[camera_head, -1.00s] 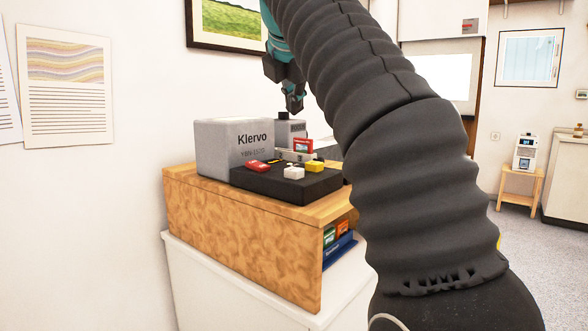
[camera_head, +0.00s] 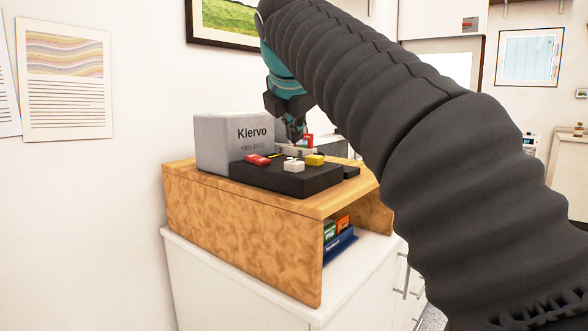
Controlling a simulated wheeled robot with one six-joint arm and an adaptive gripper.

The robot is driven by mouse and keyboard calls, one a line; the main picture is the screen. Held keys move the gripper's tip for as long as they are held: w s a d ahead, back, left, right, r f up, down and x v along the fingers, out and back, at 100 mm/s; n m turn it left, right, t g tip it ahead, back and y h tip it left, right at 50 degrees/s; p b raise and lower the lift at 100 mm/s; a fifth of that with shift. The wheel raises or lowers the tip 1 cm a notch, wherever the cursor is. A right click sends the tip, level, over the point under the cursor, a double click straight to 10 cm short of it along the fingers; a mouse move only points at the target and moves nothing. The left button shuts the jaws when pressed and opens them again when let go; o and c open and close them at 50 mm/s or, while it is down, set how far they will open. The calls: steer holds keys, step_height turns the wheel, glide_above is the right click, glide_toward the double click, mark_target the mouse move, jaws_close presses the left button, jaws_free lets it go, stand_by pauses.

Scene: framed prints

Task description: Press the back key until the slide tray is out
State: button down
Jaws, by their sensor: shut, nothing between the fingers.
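A grey machine marked Klervo (camera_head: 232,145) stands on a wooden riser, with a black key panel (camera_head: 285,180) at its front. The panel bears a red key (camera_head: 257,159), a white key (camera_head: 293,165) and a yellow key (camera_head: 314,160). I cannot read which is the back key. Behind the keys is a pale slide tray (camera_head: 300,150), with a red-framed slide (camera_head: 309,140) upright by it. My gripper (camera_head: 294,138) is shut and empty, pointing down above the area behind the keys, partly covering the tray. I cannot tell whether it touches anything.
The wooden riser (camera_head: 240,235) stands on a white cabinet (camera_head: 215,287); green, orange and blue items (camera_head: 338,238) sit in its opening. A framed landscape (camera_head: 228,22) hangs behind. My arm hides much of the right side.

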mark_target(295, 162)
steer(key=shift+f+b, duration=0.55)
steer(key=shift+f, duration=0.55)
steer(key=shift+f, duration=0.1)
stand_by(0.6)
steer(key=shift+f, duration=0.3)
steer(key=shift+f+b, duration=0.65)
steer(key=shift+f, duration=0.25)
stand_by(1.1)
steer(key=shift+r, duration=0.1)
steer(key=shift+r+p, duration=1.2)
steer(key=shift+p, duration=0.25)
steer(key=shift+r+p, duration=0.9)
steer(key=shift+r, duration=1.6)
